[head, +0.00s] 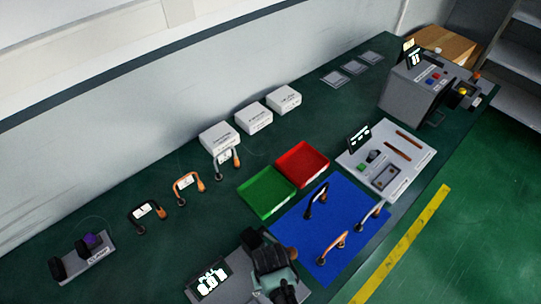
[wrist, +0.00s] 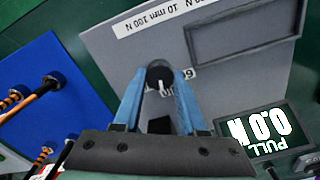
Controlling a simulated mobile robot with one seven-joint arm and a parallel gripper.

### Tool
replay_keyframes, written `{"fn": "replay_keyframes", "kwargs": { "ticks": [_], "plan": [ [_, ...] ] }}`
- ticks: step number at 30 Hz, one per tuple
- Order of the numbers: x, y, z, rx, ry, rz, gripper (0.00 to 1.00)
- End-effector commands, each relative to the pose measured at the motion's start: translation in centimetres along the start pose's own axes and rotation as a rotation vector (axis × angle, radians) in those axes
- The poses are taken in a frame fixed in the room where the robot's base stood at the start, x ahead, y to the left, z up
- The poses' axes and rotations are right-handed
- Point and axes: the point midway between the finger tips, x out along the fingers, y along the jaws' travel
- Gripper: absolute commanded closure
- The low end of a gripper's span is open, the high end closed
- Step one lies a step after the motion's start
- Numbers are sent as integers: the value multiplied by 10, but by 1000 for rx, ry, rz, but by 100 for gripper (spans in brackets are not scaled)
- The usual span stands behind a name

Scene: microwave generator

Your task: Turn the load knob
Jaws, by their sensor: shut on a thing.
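The load knob (wrist: 159,73) is a small dark round knob with a white pointer mark, on the light grey top of a panel in the wrist view. My gripper (wrist: 160,82) has its two blue fingers on either side of the knob, shut on it. In the head view my arm's end covers the panel (head: 204,297) at the bottom, and the knob is hidden there. The panel's display (wrist: 262,129) reads "PULL 0.0 N", upside down in the wrist view. Part of the lettering beside the knob is covered by the fingers.
A blue mat (head: 300,234) with several handled cables lies right of the panel in the head view. Green (head: 266,192) and red (head: 303,163) trays stand behind it. Another grey station (head: 405,151) is farther right. Looped cables and white boxes (head: 219,137) stand toward the wall.

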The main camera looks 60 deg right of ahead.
Motion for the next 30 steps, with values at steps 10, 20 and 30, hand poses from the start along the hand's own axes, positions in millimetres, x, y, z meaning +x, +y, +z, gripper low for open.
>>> {"fn": "replay_keyframes", "kwargs": {
  "ticks": [10, 20, 30],
  "plan": [
    [-1, 0, -1, -154, 2, 0, 100],
    [-1, 0, -1, -186, 2, 0, 100],
    [-1, 0, -1, -184, 3, 0, 45]
  ]
}}
